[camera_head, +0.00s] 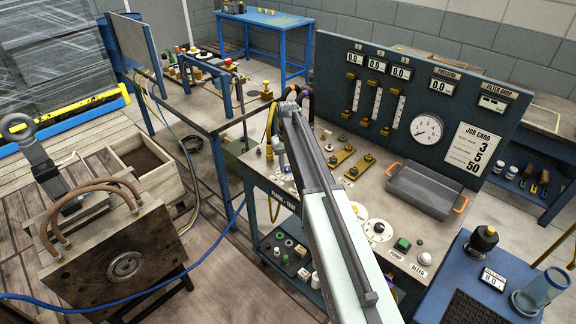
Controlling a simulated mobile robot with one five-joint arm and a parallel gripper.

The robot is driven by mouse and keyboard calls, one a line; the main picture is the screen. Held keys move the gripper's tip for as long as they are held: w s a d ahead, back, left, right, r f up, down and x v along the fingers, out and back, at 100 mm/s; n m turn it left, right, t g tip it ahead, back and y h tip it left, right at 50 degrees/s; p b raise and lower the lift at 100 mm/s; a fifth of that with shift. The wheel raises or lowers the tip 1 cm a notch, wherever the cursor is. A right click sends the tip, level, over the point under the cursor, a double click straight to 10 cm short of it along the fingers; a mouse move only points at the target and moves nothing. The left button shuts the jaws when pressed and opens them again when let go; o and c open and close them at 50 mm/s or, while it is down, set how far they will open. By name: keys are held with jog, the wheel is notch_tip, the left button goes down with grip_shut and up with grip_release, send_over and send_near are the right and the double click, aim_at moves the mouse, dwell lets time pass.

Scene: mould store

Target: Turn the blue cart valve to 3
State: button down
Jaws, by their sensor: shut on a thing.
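The blue cart (262,181) stands in the middle, with a dark blue upright panel (458,90) at its back. My arm reaches forward over the cart. My gripper (281,160) is at its far end, pointing down at the left part of the cart deck, small and partly hidden. It is shut on what seems to be the cart valve; the valve's handle and any scale are too small to read. Several brass valves (341,157) sit on the deck right of my gripper. The job card (474,153) shows 3, 5 and 50. The panel displays (400,73) read 0.0.
A grey tray (425,190) with orange handles lies on the deck. White dials (378,229) and a green button (402,244) are nearer. A blue unit (490,262) stands at right. A yellow hose (269,140) runs beside my gripper.

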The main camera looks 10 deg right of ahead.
aim_at(288, 167)
jog(key=m, duration=0.6)
jog(key=shift+w+m, duration=0.1)
jog(key=shift+m, duration=0.3)
dwell(0.4)
jog(key=c, duration=1.1)
grip_release()
notch_tip(288, 167, up, 8)
jog(key=p, duration=0.8)
jog(key=shift+f, duration=0.1)
